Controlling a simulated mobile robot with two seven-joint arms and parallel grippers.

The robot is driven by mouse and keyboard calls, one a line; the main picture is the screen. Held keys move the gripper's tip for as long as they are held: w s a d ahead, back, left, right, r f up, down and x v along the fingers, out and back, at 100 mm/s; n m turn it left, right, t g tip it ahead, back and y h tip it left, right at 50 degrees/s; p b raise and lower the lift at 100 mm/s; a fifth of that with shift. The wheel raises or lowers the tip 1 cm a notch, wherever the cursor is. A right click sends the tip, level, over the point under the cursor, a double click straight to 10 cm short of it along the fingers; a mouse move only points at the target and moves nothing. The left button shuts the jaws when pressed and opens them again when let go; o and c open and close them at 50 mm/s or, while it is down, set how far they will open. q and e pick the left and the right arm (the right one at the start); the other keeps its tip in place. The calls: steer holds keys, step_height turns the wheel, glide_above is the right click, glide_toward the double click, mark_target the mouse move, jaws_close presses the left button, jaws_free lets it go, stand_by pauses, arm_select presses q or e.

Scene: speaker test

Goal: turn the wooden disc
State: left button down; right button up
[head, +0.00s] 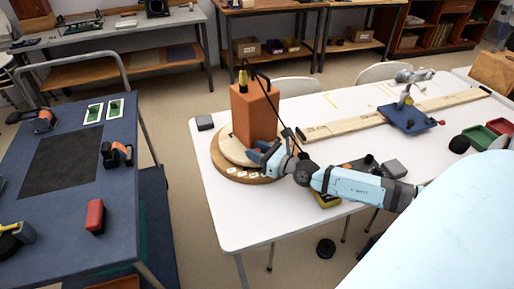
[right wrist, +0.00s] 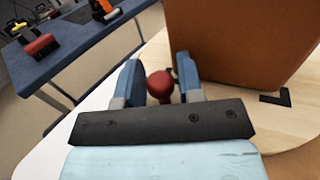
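The round wooden disc (head: 220,159) lies on the white table, near its left end in the head view. An upright orange-brown box (head: 253,112) stands on it; the disc (right wrist: 230,113) and the box (right wrist: 235,35) also show in the right wrist view. My right gripper (head: 262,155) is at the disc's right side, low beside the box. In the right wrist view a red knob (right wrist: 160,86) is between its two blue fingers. I cannot tell whether both fingers touch the knob. My left gripper is not in view.
A small dark block (head: 205,123) lies left of the disc. Wooden strips (head: 345,125) and a blue tray (head: 410,118) are farther right. A blue bench (head: 70,205) with tools stands left, across a floor gap.

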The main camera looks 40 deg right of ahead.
steer(key=shift+s, duration=0.1)
steer(key=shift+s+d, duration=0.1)
steer(key=shift+s, duration=0.15)
steer(key=v, duration=1.3)
stand_by(0.4)
